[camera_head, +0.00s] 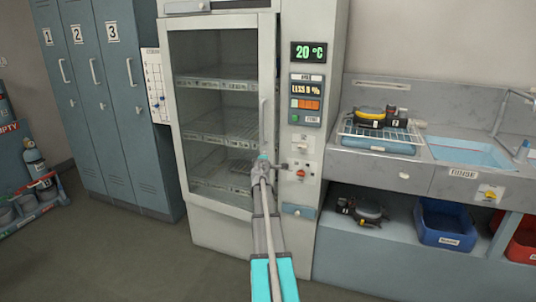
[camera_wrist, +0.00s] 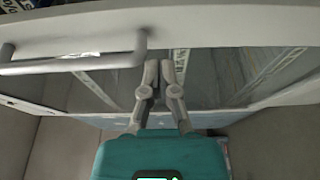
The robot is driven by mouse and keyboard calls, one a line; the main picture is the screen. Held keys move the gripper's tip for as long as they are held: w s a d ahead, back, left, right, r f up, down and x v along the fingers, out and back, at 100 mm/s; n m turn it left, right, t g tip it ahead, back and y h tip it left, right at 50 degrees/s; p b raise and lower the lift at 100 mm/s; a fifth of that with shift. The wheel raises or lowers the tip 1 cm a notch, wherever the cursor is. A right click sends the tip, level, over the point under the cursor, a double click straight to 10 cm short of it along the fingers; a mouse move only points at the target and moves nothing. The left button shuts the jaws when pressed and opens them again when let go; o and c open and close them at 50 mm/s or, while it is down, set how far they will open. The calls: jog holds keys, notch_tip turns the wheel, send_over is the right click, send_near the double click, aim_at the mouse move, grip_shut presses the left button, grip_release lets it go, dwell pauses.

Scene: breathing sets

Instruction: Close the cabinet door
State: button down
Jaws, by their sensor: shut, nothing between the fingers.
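The cabinet (camera_head: 320,165) is tall and pale, with a control panel on its right side. Its glass-fronted door (camera_head: 167,110) has a pale frame and a vertical handle (camera_head: 263,122) near its right edge. The door looks shut or nearly shut; I cannot tell whether a small gap remains. My gripper (camera_head: 262,158) is in front of the door's right side, just below the handle. In the wrist view, my gripper (camera_wrist: 164,66) is shut and empty beside one end of the handle (camera_wrist: 80,63). I cannot tell whether the fingertips touch the door. Wire shelves show through the glass.
Blue-grey lockers (camera_head: 95,100) stand left of the cabinet. A grey counter with a sink (camera_head: 470,153) stands to the right, with a blue bin (camera_head: 445,225) and a red bin (camera_head: 522,245) below. Cylinders (camera_head: 35,160) stand at far left. The floor in front is clear.

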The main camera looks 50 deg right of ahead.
aim_at(270, 149)
jog(key=s+a+m+g+h, duration=0.1)
jog(key=a+m+g+h, duration=0.1)
jog(key=a+m+g, duration=0.2)
jog(key=a+f+g, duration=0.1)
jog(key=a+g, duration=0.1)
jog(key=a, duration=0.2)
jog(key=shift+h+b, duration=0.35)
jog(key=shift+h, duration=0.05)
jog(key=shift+r, duration=0.1)
jog(key=x, duration=1.3)
jog(key=shift+d, duration=0.4)
